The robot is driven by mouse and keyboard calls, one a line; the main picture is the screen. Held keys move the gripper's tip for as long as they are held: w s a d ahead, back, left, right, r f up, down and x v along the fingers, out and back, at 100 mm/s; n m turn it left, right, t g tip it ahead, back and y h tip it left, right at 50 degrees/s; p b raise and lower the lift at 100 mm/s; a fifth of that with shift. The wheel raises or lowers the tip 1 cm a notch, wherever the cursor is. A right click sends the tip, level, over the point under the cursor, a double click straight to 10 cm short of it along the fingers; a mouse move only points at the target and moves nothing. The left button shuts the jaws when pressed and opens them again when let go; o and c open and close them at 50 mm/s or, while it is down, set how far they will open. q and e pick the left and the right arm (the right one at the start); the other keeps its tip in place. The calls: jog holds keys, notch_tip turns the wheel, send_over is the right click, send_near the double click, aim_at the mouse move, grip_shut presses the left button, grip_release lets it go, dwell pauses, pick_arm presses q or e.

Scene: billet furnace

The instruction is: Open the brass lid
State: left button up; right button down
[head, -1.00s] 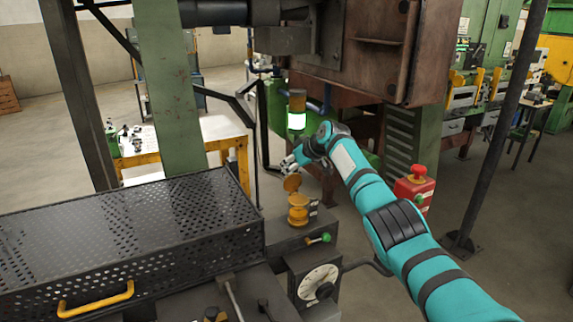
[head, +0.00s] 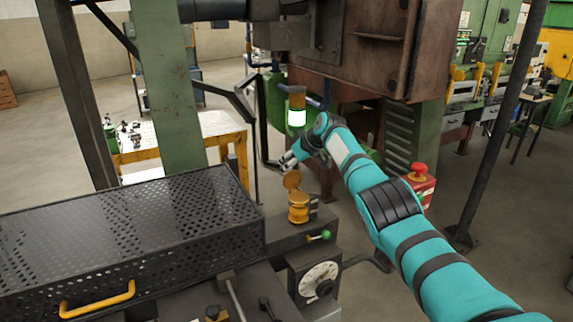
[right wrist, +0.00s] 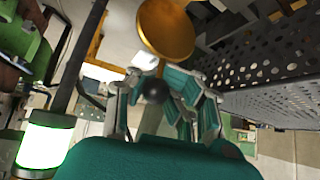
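The brass lid (head: 292,180) is a round disc standing raised, on edge, at the back of a squat brass cup (head: 298,207). The cup sits on a dark machine housing. My right gripper (head: 286,161) is just behind and above the lid, and a small gap seems to show between them. In the right wrist view the brass disc (right wrist: 166,28) shows beyond the fingertips. My left gripper is not in view.
A black perforated cover (head: 120,235) with a yellow handle is left of the cup. A green-knobbed lever (head: 319,236) and a dial (head: 319,283) are in front. A lit green lamp (head: 297,117) stands behind. A red button box (head: 418,185) is at right.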

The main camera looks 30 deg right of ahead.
jog(key=shift+w+d+r, duration=0.15)
jog(key=shift+d+r, duration=0.05)
jog(key=shift+r, duration=0.25)
jog(key=shift+w+d+r, duration=0.1)
jog(key=shift+d+r, duration=0.1)
jog(key=shift+r, duration=0.25)
jog(key=c, duration=1.2)
grip_release()
jog(key=shift+s+d, duration=0.3)
jog(key=shift+s, duration=0.15)
jog(key=shift+c, duration=0.2)
jog(key=shift+o, duration=0.5)
jog(key=shift+f, duration=0.1)
jog(key=shift+w+f, duration=0.1)
jog(key=shift+f, duration=0.1)
jog(key=shift+a, duration=0.25)
jog(key=shift+r, duration=0.2)
jog(key=v, duration=1.2)
jog(key=shift+d+f, duration=0.2)
jog(key=shift+f, duration=0.05)
jog(key=shift+c, duration=0.4)
